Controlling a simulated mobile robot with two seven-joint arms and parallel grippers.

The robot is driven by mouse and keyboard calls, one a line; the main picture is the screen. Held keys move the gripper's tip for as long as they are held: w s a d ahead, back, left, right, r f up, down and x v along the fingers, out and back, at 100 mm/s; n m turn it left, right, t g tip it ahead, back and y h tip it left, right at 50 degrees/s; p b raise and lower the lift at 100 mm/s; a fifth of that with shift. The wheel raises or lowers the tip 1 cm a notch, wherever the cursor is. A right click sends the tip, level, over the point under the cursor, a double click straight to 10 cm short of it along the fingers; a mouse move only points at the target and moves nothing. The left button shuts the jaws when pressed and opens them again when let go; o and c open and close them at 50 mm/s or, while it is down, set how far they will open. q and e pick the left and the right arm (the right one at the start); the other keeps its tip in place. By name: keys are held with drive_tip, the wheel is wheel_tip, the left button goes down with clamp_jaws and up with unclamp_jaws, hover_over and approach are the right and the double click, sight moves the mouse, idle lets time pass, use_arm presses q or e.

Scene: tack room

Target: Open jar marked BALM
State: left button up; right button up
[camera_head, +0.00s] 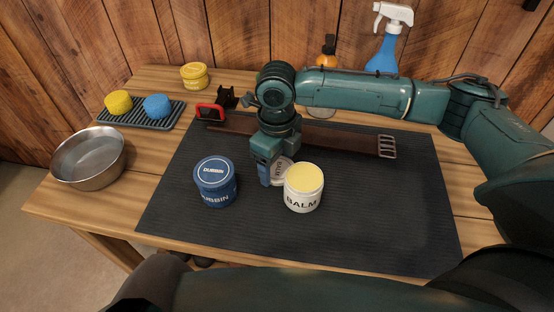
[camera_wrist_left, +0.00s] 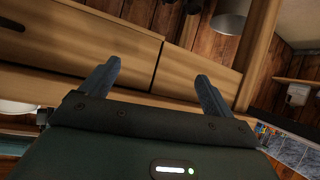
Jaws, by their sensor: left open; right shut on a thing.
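The jar marked BALM (camera_head: 302,192) is white and stands upright on the dark mat. Its top is off and yellow balm shows inside. My right gripper (camera_head: 272,174) is shut on the jar's pale lid (camera_head: 282,171), held tilted just behind and left of the jar. Part of the lid is hidden by the gripper and the jar. My left gripper (camera_wrist_left: 160,85) shows in the left wrist view, with its fingers apart and nothing between them. It is away from the jar and faces wooden panels.
A closed blue DUBBIN jar (camera_head: 215,182) stands left of the BALM jar. A metal bowl (camera_head: 90,158) and a sponge tray (camera_head: 143,116) are at the left. A leather strap (camera_head: 335,139), a yellow tin (camera_head: 194,76) and a spray bottle (camera_head: 389,42) are behind. The mat's (camera_head: 400,220) right front is clear.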

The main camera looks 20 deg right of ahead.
sight(277, 168)
drive_tip(key=o, duration=1.1)
wheel_tip(277, 168, up, 12)
drive_tip(key=shift+r, duration=0.15)
